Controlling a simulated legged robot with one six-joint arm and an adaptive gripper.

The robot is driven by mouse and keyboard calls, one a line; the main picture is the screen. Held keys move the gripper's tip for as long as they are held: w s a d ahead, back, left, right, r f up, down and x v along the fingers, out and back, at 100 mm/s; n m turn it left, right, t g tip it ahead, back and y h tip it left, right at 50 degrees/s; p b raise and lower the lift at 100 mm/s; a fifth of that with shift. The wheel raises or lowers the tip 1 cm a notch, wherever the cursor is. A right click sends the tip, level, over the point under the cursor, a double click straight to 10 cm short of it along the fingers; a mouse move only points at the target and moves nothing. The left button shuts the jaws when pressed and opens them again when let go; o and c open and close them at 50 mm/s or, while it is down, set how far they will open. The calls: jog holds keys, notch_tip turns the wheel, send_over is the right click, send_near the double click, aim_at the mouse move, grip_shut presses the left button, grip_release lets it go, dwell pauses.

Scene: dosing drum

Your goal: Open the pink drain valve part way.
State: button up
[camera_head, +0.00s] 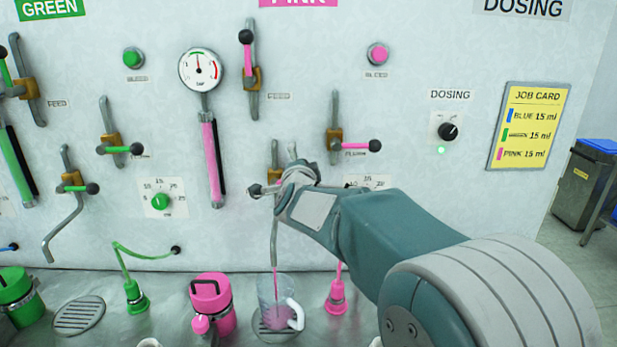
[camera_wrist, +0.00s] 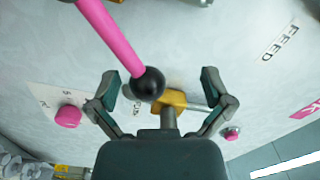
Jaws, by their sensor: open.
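The pink drain valve is mostly hidden behind my gripper in the head view. Its grey spout (camera_head: 274,243) hangs below, and a thin pink stream runs down into a clear beaker (camera_head: 263,290) with some pink liquid inside. In the wrist view a pink lever (camera_wrist: 112,38) ends in a black ball knob (camera_wrist: 148,84). The knob appears between the open fingers of my gripper (camera_wrist: 160,98), with a brass valve body (camera_wrist: 171,101) just beside it. The fingers look apart from the knob. My gripper also shows in the head view (camera_head: 272,188), close to the panel.
The pink flush valve lever (camera_head: 357,147) is up and right of my gripper. The pink sight tube (camera_head: 209,155) stands to its left. A pink canister (camera_head: 211,303) is left of the beaker. A yellow job card (camera_head: 531,126) hangs on the right.

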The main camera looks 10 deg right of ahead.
jog(key=shift+d+f, duration=0.1)
jog(key=shift+f, duration=0.15)
jog(key=shift+s, duration=0.1)
jog(key=s+a, duration=0.1)
jog(key=s, duration=0.7)
jog(key=shift+s+a, duration=0.35)
jog(key=shift+a, duration=0.05)
jog(key=s+d+f+n+g+y, duration=0.1)
jog(key=s+f+n+g, duration=0.3)
jog(key=s, duration=0.6)
jog(key=s+d+f+n+g+y, duration=0.1)
jog(key=s+f+n+g, duration=0.3)
jog(key=s+n, duration=0.3)
jog(key=s+d+f+n+g+y, duration=0.1)
jog(key=s+f+n+g, duration=0.3)
jog(key=s, duration=0.9)
jog(key=shift+s+f+n, duration=0.25)
jog(key=shift+f+n, duration=0.45)
